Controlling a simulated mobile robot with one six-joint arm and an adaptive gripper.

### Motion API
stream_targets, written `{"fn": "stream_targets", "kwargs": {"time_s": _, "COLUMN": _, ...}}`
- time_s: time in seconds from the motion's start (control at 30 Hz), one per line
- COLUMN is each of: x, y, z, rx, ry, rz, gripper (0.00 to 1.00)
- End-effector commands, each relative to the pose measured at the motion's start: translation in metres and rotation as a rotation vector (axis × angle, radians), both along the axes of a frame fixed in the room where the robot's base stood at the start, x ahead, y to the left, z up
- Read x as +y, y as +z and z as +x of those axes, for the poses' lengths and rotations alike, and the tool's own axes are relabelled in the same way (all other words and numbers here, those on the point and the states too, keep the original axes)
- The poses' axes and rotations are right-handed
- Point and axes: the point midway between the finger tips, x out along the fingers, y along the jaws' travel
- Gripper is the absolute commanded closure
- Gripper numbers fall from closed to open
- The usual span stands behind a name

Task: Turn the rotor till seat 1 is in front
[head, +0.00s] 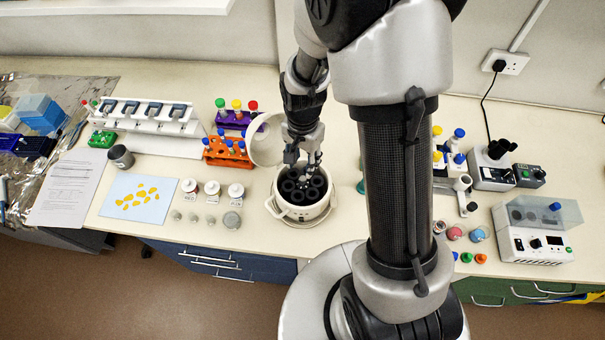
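The black rotor (292,195) sits inside a round white centrifuge bowl (302,213) near the front edge of the bench. Several dark round seats show around it; seat numbers are too small to read. The round white lid (264,140) stands open at the back left of the bowl. My gripper (313,166) points down over the back right part of the rotor, with its fingertips at or just above it. I cannot tell whether it touches the rotor or how far apart the fingers are. The gripper hides part of the rotor's back side.
An orange tube rack (228,154) and a purple rack (235,119) stand left of the lid. Several jars, such as a white one (236,190), stand left of the bowl. A microscope-like device (492,165) and a boxy instrument (535,245) are at the right.

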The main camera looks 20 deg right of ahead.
Motion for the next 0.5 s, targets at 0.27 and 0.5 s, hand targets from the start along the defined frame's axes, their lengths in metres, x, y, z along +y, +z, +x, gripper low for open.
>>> {"fn": "stream_targets", "kwargs": {"time_s": 0.27, "x": 0.000, "y": -0.055, "z": -0.001, "rx": 0.004, "ry": 0.001, "rz": 0.000, "gripper": 0.63}}
{"fn": "stream_targets", "kwargs": {"time_s": 0.5, "x": 0.000, "y": -0.075, "z": -0.001, "rx": 0.001, "ry": 0.001, "rz": 0.000, "gripper": 0.63}}
